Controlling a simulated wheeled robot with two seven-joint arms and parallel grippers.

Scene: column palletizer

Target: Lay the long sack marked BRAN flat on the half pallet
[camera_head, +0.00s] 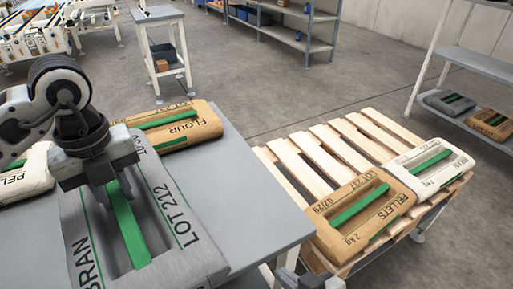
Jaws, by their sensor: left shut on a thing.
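The long grey sack marked BRAN (170,195) is at the lower left, with LOT 212 and a green strap along its middle. My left gripper (97,172) is shut on the sack near the far end of that strap. The sack lies level on or just over the grey table; I cannot tell if it touches. The wooden half pallet (318,152) stands to the right. A brown PELLETS sack (340,238) and a white sack (405,167) lie along its near right side. My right gripper (312,280) shows only partly at the bottom edge, its fingers unclear.
A brown FLOUR sack (205,118) lies on the table (262,190) behind the BRAN sack, and a pale sack (25,180) lies at left. The pallet's far left slats are bare. A shelf with sacks (475,125) stands at right, a small stand (160,25) behind.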

